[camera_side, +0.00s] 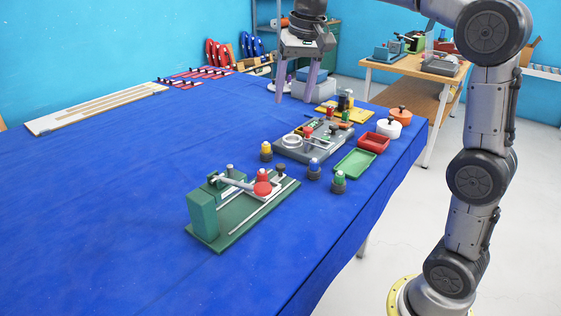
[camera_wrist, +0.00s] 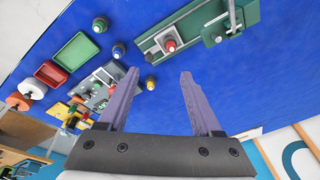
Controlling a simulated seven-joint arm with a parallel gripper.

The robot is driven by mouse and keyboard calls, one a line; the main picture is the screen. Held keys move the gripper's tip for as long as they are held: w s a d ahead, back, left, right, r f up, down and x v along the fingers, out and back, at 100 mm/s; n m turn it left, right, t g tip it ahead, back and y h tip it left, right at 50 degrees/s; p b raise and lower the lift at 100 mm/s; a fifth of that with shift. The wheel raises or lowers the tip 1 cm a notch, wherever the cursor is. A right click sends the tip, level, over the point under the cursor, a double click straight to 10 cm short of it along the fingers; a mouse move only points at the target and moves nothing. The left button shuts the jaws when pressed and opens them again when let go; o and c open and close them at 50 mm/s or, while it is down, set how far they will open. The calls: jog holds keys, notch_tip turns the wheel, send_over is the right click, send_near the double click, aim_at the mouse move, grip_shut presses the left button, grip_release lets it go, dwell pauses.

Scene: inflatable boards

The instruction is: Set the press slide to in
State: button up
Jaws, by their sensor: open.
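A green press-like fixture (camera_side: 240,218) sits on the blue table, with a long base, an upright green block (camera_side: 203,214) at its near left end, a metal arm and a red knob (camera_side: 263,186). It also shows at the top of the wrist view (camera_wrist: 195,25). A grey fixture (camera_side: 318,148) with a ring and a small red knob stands behind it; it shows in the wrist view (camera_wrist: 100,88). I cannot tell which part is the slide or its setting. My gripper (camera_side: 293,102) is open, empty and pointing down above the table's far part, apart from both fixtures.
Yellow, blue and green-topped pegs (camera_side: 313,168) stand between the fixtures. A green tray (camera_side: 354,163), a red tray (camera_side: 373,142) and white-and-orange pots (camera_side: 400,115) lie at the right edge. A long white board (camera_side: 98,108) lies far left. The table's left and front are clear.

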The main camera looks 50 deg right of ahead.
jog(key=w+d+f+m+g, duration=0.1)
jog(key=w+d+f, duration=0.45)
jog(key=w, duration=0.25)
jog(key=g, duration=0.1)
send_over(280, 165)
notch_tip(280, 165, down, 7)
jog(key=shift+m, duration=0.3)
notch_tip(280, 165, down, 12)
jog(key=shift+f, duration=0.2)
jog(key=shift+c, duration=0.3)
grip_shut()
dwell(0.3)
jog(key=shift+r, duration=0.1)
